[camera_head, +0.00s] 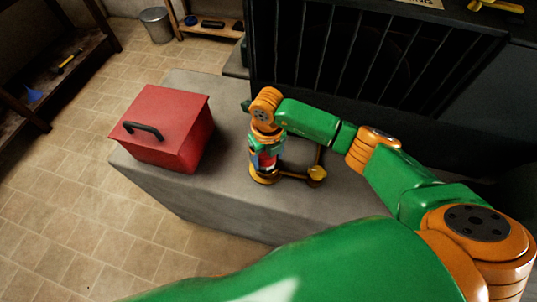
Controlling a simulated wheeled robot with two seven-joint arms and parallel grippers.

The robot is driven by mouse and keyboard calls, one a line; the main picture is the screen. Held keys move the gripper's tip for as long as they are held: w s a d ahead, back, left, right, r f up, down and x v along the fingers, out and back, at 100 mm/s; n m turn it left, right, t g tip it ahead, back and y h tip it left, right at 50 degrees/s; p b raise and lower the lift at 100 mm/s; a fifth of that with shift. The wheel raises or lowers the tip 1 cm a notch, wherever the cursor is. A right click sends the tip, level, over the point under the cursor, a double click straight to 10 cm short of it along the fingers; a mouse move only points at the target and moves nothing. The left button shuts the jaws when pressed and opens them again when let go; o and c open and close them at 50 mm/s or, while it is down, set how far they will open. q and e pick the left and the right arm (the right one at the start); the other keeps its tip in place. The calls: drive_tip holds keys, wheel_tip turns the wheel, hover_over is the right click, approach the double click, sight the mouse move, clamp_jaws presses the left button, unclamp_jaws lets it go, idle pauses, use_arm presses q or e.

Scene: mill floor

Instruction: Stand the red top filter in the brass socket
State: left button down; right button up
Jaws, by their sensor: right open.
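The red top filter (267,160) shows as a small red patch with some pale blue beside it, low between the fingers of my right gripper (264,152). My right gripper points down over the grey block and is open around the filter; the fingers hide much of it. A brass base (263,179), which looks like the brass socket, sits directly below. I cannot tell whether the filter is fully seated in it or exactly upright. My left gripper is not in view.
A red box (165,128) with a black handle stands left on the grey block (215,190). A brass-coloured knob (317,173) on a dark frame is close to the right of the gripper. A dark barred machine (350,55) rises behind. The block's front left is clear.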

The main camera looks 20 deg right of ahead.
drive_tip(key=shift+s+a+r+p, duration=0.15)
drive_tip(key=shift+s+p, duration=0.15)
drive_tip(key=shift+p, duration=0.15)
drive_tip(key=r, duration=0.4)
drive_tip(key=r+b, duration=0.1)
drive_tip(key=r, duration=0.7)
drive_tip(key=shift+w+a+b, duration=0.1)
drive_tip(key=shift+w+b, duration=0.2)
drive_tip(key=shift+b, duration=0.05)
